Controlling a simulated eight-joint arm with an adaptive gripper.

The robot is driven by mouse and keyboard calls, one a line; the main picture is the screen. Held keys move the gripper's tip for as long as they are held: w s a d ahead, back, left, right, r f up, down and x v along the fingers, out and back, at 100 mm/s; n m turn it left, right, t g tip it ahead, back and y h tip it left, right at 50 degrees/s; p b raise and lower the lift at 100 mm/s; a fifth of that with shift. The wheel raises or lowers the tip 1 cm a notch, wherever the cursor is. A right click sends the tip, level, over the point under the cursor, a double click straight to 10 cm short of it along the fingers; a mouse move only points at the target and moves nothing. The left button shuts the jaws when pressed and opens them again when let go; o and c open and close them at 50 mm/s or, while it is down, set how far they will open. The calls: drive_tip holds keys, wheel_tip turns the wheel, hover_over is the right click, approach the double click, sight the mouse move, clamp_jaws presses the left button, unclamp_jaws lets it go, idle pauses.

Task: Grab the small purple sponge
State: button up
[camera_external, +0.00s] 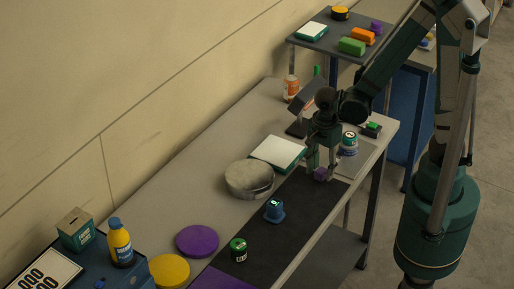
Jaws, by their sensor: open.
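A small purple block that looks like the sponge (320,174) sits near the right edge of the black mat (308,196) on the long grey bench. My gripper (322,164) points down at it from above and is open. Its fingertips are right at the block, one on the left and one on the right as far as I can see; touching or not I cannot tell. The fingers hide part of the block. Another small purple piece (376,26) lies on the dark side table at the back.
Close by stand a white-green can (349,143), a white pad with green edge (277,152), a round grey tin (249,180) and a blue item (274,210). A dark-green can (238,249) and purple disc (197,241) are nearer. Bare bench lies left of the tin.

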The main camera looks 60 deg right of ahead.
drive_tip(key=shift+f, duration=0.55)
drive_tip(key=shift+c, duration=0.2)
drive_tip(key=c, duration=0.8)
